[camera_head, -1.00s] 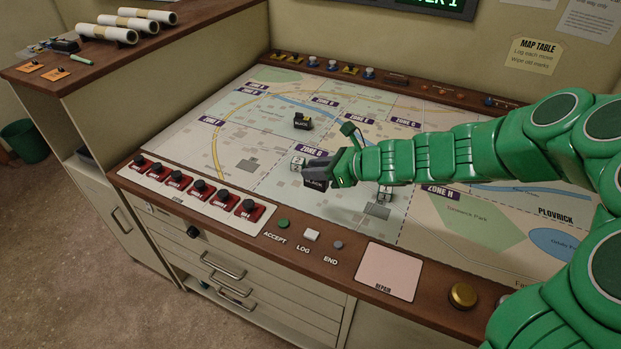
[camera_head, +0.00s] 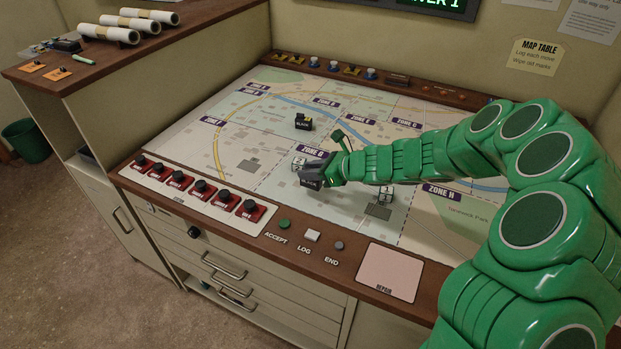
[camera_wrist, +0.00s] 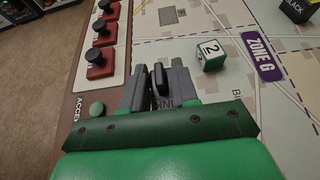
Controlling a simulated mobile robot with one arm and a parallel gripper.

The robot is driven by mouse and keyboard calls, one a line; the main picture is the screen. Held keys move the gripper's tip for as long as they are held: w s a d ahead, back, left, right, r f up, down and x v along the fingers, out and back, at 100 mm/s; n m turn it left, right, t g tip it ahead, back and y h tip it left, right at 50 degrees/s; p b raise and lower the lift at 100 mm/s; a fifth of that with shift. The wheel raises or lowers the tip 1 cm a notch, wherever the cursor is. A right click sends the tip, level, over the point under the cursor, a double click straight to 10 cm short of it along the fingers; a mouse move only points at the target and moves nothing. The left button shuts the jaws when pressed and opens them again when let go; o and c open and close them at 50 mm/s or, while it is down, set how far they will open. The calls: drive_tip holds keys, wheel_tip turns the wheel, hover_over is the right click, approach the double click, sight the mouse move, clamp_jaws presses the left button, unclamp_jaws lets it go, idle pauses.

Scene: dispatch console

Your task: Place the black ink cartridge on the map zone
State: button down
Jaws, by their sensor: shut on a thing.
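My gripper (camera_head: 325,173) is shut on a black ink cartridge (camera_head: 311,181), which bears the word BLACK. It hangs over or near the map's ZONE G area; I cannot tell if it touches the map. In the wrist view the grey fingers of my gripper (camera_wrist: 160,88) close on the narrow dark cartridge (camera_wrist: 160,76). A second black cartridge (camera_head: 303,121) stands on the map farther back, and its edge shows at the wrist view's top right (camera_wrist: 297,10). The map (camera_head: 265,122) is printed with several labelled zones.
A white-and-green die (camera_head: 299,163) sits close beside the held cartridge; it shows in the wrist view (camera_wrist: 210,55). Another die (camera_head: 385,194) is to the right. Red-based black stamps (camera_head: 201,190) line the front left edge. A pale REPAIR pad (camera_head: 388,271) is at the front.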

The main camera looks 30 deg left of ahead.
drive_tip(key=shift+w+f, duration=0.1)
drive_tip(key=shift+f, duration=1.55)
drive_tip(key=shift+f, duration=0.1)
drive_tip(key=c, duration=0.9)
unclamp_jaws()
drive_tip(key=shift+o, duration=0.2)
drive_tip(key=v, duration=1.2)
